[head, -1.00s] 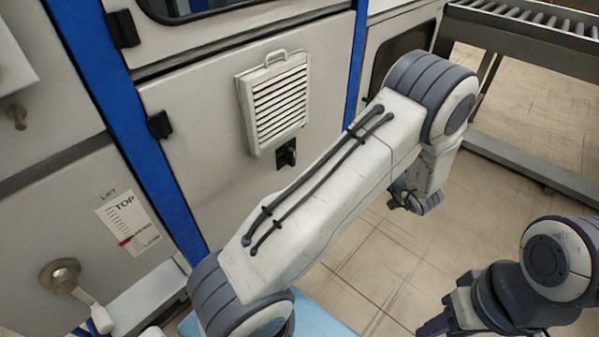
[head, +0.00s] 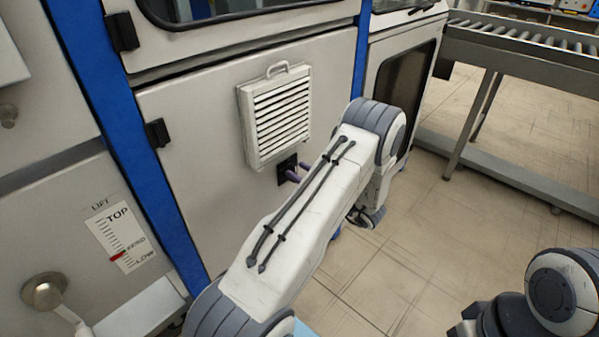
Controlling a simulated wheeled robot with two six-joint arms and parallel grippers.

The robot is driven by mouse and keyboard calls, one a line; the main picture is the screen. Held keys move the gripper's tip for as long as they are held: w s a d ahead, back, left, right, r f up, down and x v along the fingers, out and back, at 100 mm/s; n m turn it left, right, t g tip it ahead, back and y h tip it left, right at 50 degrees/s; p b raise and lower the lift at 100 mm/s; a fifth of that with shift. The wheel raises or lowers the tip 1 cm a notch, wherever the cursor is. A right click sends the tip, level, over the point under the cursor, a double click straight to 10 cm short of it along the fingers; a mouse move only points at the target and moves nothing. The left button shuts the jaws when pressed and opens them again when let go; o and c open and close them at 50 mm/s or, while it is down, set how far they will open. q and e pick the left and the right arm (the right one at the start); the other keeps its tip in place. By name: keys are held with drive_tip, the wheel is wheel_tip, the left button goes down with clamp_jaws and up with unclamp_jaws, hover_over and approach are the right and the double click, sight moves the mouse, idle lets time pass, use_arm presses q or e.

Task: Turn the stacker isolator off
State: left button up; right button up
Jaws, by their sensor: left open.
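The black isolator switch (head: 284,165) is on the grey cabinet panel just below the louvred vent.
The louvred vent (head: 275,112) with a top handle juts out above the switch. A blue post (head: 125,125) and a lift gauge (head: 122,237) stand to the left. A roller conveyor (head: 530,45) is at the back right. The tiled floor right of the cabinet is clear.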

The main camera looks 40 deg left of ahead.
use_arm(q)
drive_tip(key=shift+a, duration=0.3)
clamp_jaws()
